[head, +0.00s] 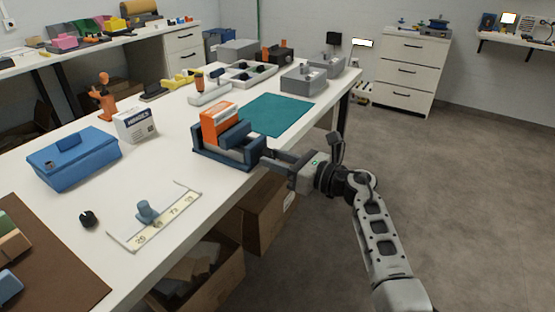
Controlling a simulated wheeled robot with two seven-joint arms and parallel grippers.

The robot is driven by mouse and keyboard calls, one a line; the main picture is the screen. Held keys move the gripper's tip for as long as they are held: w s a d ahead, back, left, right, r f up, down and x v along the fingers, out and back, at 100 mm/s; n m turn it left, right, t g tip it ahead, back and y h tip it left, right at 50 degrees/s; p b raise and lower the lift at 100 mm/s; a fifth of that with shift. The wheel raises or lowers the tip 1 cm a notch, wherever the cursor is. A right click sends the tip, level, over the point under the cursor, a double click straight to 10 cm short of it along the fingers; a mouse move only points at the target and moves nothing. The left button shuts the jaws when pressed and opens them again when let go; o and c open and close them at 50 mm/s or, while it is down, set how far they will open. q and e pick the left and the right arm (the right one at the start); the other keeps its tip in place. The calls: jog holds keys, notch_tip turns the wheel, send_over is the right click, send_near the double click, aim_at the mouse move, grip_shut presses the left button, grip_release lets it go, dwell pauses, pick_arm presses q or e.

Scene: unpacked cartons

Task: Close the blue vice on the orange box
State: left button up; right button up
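The blue vice (198,157) stands near the right edge of the white table. The orange box (220,122) stands upright between its jaws, with a white label on its lower front. Whether the near jaw touches the box cannot be told. My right gripper (270,158) reaches in from the right at the vice's right end. Its fingertips are close to the vice, and it is too small to tell whether they are open or shut. My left gripper is not in view.
A white box labelled hinges (135,124), a blue case (75,158) and an orange figure (103,97) stand to the left. A teal mat (276,115) lies behind the vice. A ruled plate (155,222) lies in front. Cardboard cartons (262,215) stand below the table edge.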

jog(key=shift+m, duration=0.4)
jog(key=m+p, duration=1)
jog(key=m, duration=1.5)
jog(key=shift+m, duration=0.3)
jog(key=m, duration=0.4)
jog(key=shift+p, duration=0.4)
jog(key=m, duration=0.4)
pick_arm(q)
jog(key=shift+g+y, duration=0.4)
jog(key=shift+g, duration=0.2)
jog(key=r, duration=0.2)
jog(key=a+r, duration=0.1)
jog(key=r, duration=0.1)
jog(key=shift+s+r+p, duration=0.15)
jog(key=shift+p, duration=0.2)
pick_arm(e)
jog(key=m, duration=0.5)
